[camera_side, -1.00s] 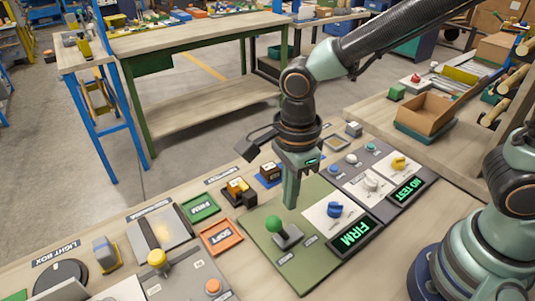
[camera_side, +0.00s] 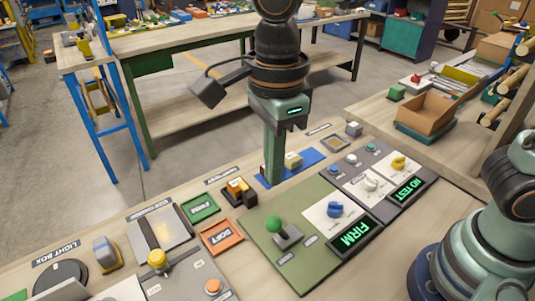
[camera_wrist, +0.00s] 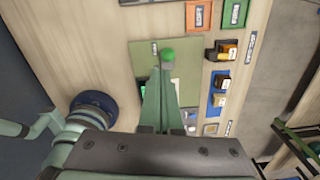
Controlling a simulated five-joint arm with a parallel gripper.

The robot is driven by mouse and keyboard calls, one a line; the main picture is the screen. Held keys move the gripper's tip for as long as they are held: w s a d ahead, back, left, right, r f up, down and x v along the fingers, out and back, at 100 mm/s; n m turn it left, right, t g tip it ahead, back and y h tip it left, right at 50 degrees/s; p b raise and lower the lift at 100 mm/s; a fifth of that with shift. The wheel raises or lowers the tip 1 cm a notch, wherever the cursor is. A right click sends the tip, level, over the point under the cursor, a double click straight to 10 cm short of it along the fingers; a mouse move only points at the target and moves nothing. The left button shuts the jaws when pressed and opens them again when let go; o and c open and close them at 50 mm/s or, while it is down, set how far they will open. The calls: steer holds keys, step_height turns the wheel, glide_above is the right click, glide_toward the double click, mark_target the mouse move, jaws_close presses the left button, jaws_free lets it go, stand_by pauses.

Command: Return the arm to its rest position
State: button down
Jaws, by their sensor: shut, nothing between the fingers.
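My gripper (camera_side: 273,178) hangs upright above the bench in the side view, its two pale green fingers shut together and empty. Its fingers pass in front of the blue tray (camera_side: 309,161) and partly hide it; I cannot tell the exact height of the tips above the bench. In the wrist view the shut fingers (camera_wrist: 161,75) point toward the green ball knob (camera_wrist: 167,54) on the olive panel. My upper arm runs out of the top of the side view.
The olive panel (camera_side: 262,245) carries a green ball lever, a blue knob (camera_side: 335,209) and a lit FIRM display (camera_side: 355,233). A grey panel beside it shows NO TEST (camera_side: 405,192). Green FIRM (camera_side: 201,208) and orange SOFT (camera_side: 221,237) plates lie left. A cardboard box (camera_side: 428,113) stands right.

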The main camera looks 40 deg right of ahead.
steer(key=shift+a+r, duration=0.1)
steer(key=shift+r, duration=0.05)
steer(key=w+d+r+n+t, duration=0.1)
steer(key=d+n+t, duration=0.4)
steer(key=d+n, duration=1.5)
steer(key=d, duration=0.3)
steer(key=shift+w+d+r, duration=0.15)
steer(key=shift+w+d, duration=0.05)
steer(key=shift+d, duration=0.05)
